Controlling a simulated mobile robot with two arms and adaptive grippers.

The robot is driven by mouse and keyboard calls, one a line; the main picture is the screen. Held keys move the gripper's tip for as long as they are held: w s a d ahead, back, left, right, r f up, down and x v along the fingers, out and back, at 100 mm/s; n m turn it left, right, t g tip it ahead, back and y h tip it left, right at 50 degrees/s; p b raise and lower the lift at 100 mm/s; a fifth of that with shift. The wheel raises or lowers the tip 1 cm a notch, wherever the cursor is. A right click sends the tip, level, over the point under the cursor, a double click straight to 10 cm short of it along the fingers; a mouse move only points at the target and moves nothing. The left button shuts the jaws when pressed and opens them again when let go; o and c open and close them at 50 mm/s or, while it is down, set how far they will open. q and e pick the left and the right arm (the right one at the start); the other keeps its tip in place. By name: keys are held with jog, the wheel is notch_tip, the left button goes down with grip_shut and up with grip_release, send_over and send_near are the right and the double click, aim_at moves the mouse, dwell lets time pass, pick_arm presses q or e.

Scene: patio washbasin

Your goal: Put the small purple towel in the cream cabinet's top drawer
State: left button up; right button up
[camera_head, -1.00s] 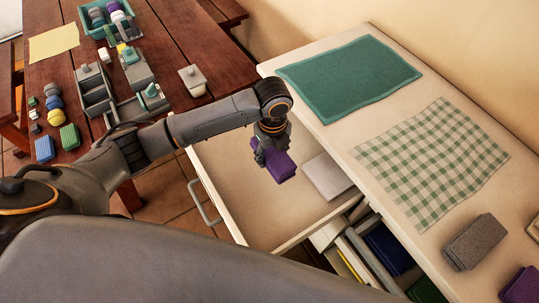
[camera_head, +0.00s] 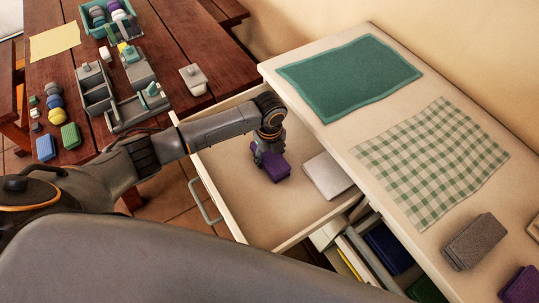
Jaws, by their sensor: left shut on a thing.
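The cream cabinet (camera_head: 335,122) stands at the right, and its top drawer (camera_head: 238,205) is pulled open. My left gripper (camera_head: 264,153) is inside the drawer's outline, pointing down, and is shut on the small purple towel (camera_head: 275,168). The towel is folded into a block and is low in the drawer; I cannot tell whether it touches the drawer floor. A pale flat block (camera_head: 327,175) lies in the drawer to the right of the towel. My right gripper does not show.
On the cabinet top lie a teal mat (camera_head: 350,77), a green checked cloth (camera_head: 435,160) and a grey folded towel (camera_head: 475,242). Another purple item (camera_head: 521,286) is at the bottom right. The wooden table (camera_head: 160,50) holds a grey caddy (camera_head: 112,90) and several small things.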

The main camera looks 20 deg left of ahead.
aim_at(270, 154)
pick_arm(q)
jog(key=o, duration=1.2)
jog(key=shift+f, duration=0.1)
jog(key=shift+c, duration=0.2)
notch_tip(270, 154, up, 12)
jog(key=shift+r, duration=0.2)
